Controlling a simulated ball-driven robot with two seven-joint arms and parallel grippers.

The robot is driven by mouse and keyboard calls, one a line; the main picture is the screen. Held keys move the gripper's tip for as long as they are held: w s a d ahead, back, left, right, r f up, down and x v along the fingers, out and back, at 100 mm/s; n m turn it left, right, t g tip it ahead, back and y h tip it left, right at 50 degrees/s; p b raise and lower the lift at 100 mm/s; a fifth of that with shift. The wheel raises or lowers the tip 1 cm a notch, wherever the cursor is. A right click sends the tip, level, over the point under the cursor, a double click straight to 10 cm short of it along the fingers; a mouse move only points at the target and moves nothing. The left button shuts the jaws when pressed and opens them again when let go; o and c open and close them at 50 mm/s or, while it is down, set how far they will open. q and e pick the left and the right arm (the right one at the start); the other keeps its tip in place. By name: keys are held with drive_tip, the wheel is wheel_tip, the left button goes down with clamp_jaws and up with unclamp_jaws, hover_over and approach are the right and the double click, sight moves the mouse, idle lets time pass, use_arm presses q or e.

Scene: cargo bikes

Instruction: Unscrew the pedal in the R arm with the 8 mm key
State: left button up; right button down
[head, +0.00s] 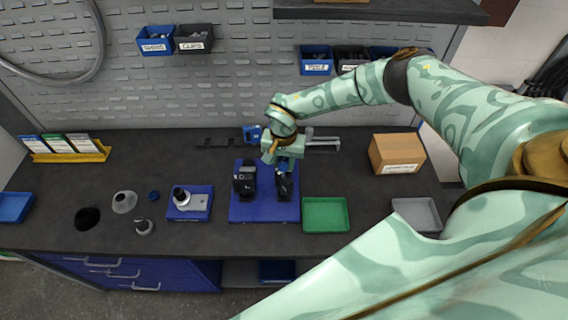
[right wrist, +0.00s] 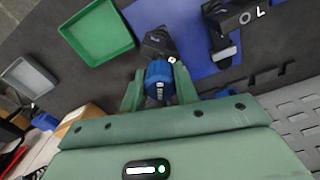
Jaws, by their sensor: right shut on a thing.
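My right gripper (head: 283,165) is over the right part of the blue mat. In the right wrist view my right gripper (right wrist: 159,88) is shut on a blue key handle (right wrist: 158,80) with a white label too small to read. The handle stands at the end of the black R arm (right wrist: 158,43), whose white letter is partly seen; I cannot tell whether its tip sits in the pedal. The R arm also shows in the head view (head: 284,188). The black L arm (right wrist: 230,20) lies beside it on the mat (right wrist: 187,18). My left gripper is out of view.
A green tray (head: 325,228) is right of the mat, with a grey tray (head: 437,213) and a cardboard box (head: 397,153) further right. A blue stand (head: 190,214) with a metal part is on the left. A blue item (head: 252,133) is behind the mat.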

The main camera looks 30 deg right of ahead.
drive_tip(key=n, duration=0.3)
drive_tip(key=shift+s+f+n+b, duration=0.15)
drive_tip(key=shift+f+n+b, duration=0.05)
drive_tip(key=shift+n+b, duration=0.2)
drive_tip(key=shift+n, duration=1)
drive_tip(key=n, duration=0.3)
drive_tip(key=shift+r, duration=0.1)
drive_tip(key=shift+r+p, duration=0.35)
drive_tip(key=shift+r, duration=0.3)
drive_tip(key=shift+r, duration=0.1)
